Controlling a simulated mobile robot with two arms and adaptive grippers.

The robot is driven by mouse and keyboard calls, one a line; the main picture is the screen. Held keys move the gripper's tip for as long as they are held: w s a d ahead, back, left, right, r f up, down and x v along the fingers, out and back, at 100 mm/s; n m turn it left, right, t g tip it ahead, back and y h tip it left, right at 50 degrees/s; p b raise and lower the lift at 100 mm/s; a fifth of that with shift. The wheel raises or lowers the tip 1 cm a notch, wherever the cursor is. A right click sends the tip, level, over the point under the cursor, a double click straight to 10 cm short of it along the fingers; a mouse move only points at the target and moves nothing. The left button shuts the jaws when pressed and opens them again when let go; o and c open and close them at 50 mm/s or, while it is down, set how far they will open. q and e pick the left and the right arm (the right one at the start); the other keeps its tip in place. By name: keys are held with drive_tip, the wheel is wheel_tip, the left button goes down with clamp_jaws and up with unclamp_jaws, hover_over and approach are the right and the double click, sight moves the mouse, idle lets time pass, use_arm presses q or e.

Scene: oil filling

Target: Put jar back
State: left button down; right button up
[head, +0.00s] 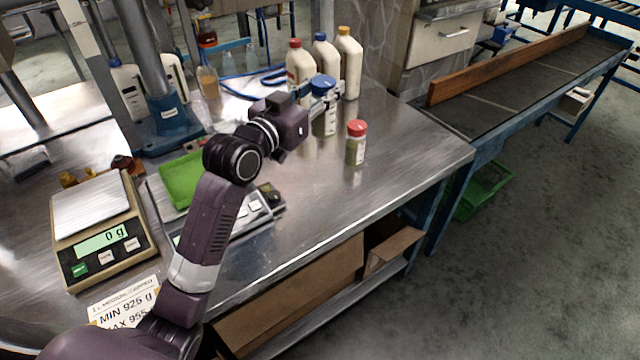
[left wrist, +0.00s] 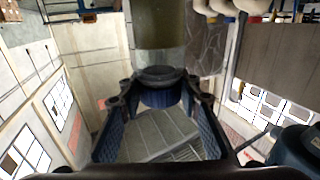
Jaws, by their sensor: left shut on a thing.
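A jar with a blue lid (head: 325,122) is upright at the back middle of the metal table (head: 400,150). My left gripper (head: 324,88) is shut on it at the lid. In the left wrist view the fingers (left wrist: 160,100) stand on both sides of the blue lid, and the jar's dull greenish body (left wrist: 159,42) shows beyond. I cannot tell whether its base touches the table. A second jar with a red lid (head: 355,145) stands to the right, apart from the gripper. My right gripper is not in view.
Several bottles (head: 346,62) with coloured caps stand close behind the held jar. A scale (head: 95,215) reading 0 g is at the left. The table's right end is clear.

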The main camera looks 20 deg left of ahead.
sight(319, 133)
use_arm(q)
drive_tip(key=shift+w+a+r, duration=0.55)
drive_tip(key=shift+w+r, duration=0.1)
drive_tip(key=shift+r, duration=0.25)
wheel_tip(319, 133, down, 14)
drive_tip(key=shift+a+f+b, duration=0.1)
drive_tip(key=shift+f+b, duration=0.1)
drive_tip(key=shift+b, duration=0.2)
wheel_tip(319, 133, down, 5)
drive_tip(key=shift+f+b, duration=0.1)
drive_tip(key=shift+b, duration=0.25)
drive_tip(key=shift+f, duration=0.15)
drive_tip(key=c, duration=1.4)
unclamp_jaws()
